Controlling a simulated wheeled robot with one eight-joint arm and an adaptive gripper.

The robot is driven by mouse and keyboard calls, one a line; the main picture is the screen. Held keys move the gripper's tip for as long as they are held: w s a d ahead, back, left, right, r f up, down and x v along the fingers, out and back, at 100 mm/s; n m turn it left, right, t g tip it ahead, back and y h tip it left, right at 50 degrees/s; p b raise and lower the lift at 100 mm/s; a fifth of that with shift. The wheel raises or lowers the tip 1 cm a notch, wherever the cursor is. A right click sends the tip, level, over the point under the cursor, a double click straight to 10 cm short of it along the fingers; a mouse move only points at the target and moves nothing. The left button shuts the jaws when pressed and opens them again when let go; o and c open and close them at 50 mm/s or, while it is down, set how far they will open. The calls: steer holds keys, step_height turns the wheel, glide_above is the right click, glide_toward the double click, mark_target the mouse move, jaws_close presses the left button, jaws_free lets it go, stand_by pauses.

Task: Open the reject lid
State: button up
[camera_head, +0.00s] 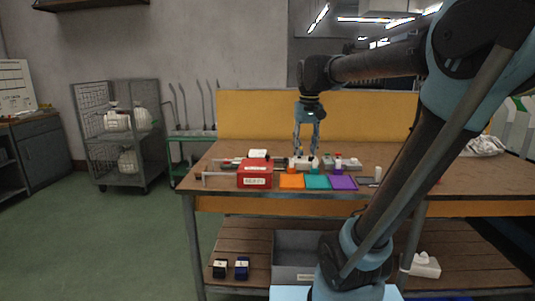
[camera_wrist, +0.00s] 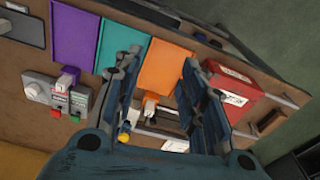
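The reject box is a red box (camera_head: 255,173) with a white label, on the workbench left of the coloured mats. It also shows in the wrist view, where the red box (camera_wrist: 236,92) lies right of my gripper's right finger, partly covered by it. I cannot tell from here how its lid stands. My gripper (camera_head: 307,154) points down over the bench, to the right of and behind the red box in the head view. In the wrist view my gripper (camera_wrist: 162,60) has its two fingers wide apart with nothing held between them.
Orange (camera_head: 291,181), teal (camera_head: 317,182) and purple (camera_head: 343,183) mats lie along the front of the workbench (camera_head: 400,180). A grey control panel (camera_wrist: 52,92) with buttons and several small items stand behind them. A yellow board (camera_head: 255,113) closes off the back.

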steer(key=w+a+r, duration=0.6)
steer(key=w, duration=0.1)
step_height(320, 180, up, 4)
steer(key=f+n+g, duration=0.1)
glide_above(256, 162)
steer(key=w+d, duration=0.2)
steer(key=d, duration=0.3)
steer(key=f, duration=1.6)
steer(key=shift+s+a, duration=0.15)
steer(key=shift+s, duration=0.15)
steer(key=shift+c, duration=0.6)
jaws_close()
